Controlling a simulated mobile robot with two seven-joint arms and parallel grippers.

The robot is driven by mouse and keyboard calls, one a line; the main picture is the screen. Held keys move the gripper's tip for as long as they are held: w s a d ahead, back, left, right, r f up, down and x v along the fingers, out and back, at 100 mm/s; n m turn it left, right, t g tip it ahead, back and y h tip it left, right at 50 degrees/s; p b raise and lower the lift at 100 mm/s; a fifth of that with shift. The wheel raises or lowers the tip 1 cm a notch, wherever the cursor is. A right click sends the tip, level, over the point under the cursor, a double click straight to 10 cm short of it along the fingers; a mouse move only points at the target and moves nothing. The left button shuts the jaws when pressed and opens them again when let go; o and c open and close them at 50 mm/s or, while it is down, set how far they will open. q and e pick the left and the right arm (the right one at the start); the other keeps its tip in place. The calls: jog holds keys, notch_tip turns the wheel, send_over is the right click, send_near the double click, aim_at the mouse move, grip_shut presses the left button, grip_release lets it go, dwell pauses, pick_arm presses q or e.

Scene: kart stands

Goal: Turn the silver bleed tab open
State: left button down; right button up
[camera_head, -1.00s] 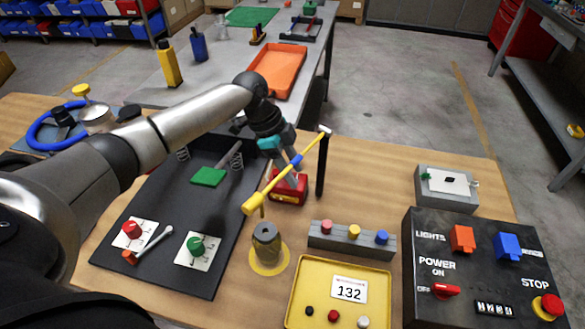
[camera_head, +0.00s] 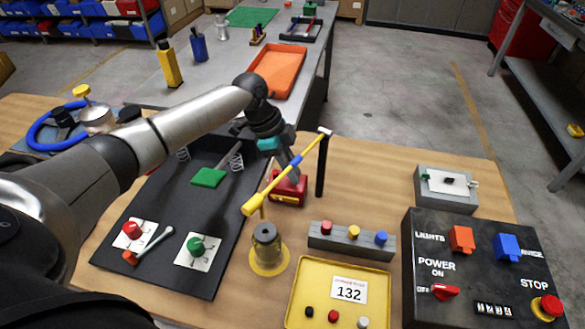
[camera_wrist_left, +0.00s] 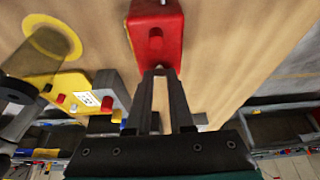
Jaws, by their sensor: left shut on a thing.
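My left gripper (camera_head: 292,172) reaches down behind the yellow-and-blue bar to the red box (camera_head: 288,190). I cannot make out the silver bleed tab itself; the fingers and box hide that spot. My right gripper is not in view.
The yellow-and-blue bar (camera_head: 286,173) slants close in front of my gripper, beside a black post (camera_head: 321,165). A metal cylinder (camera_head: 267,243) stands nearer. A black panel (camera_head: 165,275) lies left; a control box (camera_head: 470,250) stands right. Bare wood lies right of the post.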

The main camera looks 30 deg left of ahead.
pick_arm(q)
jog(key=shift+s+r+n+p, duration=0.15)
jog(key=shift+n+p, duration=0.25)
jog(key=shift+p, duration=0.25)
jog(key=n+p, duration=0.2)
jog(key=p, duration=0.2)
jog(key=n+t+y+p, duration=0.1)
jog(key=n+p, duration=0.2)
jog(key=p, duration=0.1)
jog(key=n+t+p, duration=0.1)
jog(key=n+p, duration=0.1)
jog(key=p, duration=0.2)
jog(key=shift+s+d+r+n+y, duration=0.1)
jog(key=shift+s+d+n+y, duration=0.15)
jog(key=shift+n+y, duration=0.15)
jog(key=shift+w+f+n+t+y+p, duration=0.15)
jog(key=shift+n+t+y+p, duration=0.3)
jog(key=shift+n+p, duration=0.85)
jog(key=c, duration=0.8)
grip_release()
jog(key=shift+f, duration=0.1)
jog(key=p+v, duration=0.2)
jog(key=v, duration=1.3)
jog(key=shift+s+p, duration=0.25)
jog(key=shift+p, duration=0.1)
